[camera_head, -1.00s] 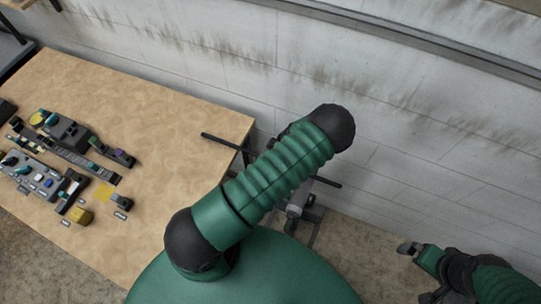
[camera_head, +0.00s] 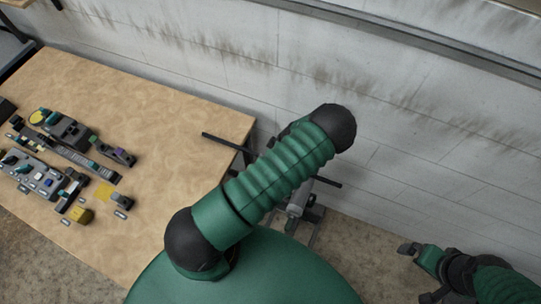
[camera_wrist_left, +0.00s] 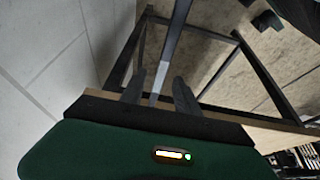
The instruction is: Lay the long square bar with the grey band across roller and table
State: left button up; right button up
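The long dark bar (camera_head: 224,139) shows on both sides of my left arm in the head view. Its left end lies over the table's right edge, and its right end sticks out past the arm near the roller stand (camera_head: 296,212). My arm hides its middle. In the left wrist view my left gripper (camera_wrist_left: 159,76) has its fingers apart, with the bar (camera_wrist_left: 173,40) running between them and gaps visible on both sides. A pale patch, perhaps the grey band, shows low between the fingers. Contact with the roller is hidden. My right gripper (camera_head: 408,250) is away at the lower right.
The wooden table (camera_head: 180,105) is clear at its back and right. Several small parts and dark fixtures (camera_head: 70,130) stand on its left. A pale wall (camera_head: 400,110) runs behind. Dark table-frame legs (camera_wrist_left: 125,58) show in the wrist view.

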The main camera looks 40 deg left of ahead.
pick_arm(q)
jog(key=shift+d+r, duration=0.1)
jog(key=shift+d, duration=0.05)
jog(key=b+v, duration=0.3)
jog(key=v, duration=1.3)
jog(key=shift+r, duration=0.3)
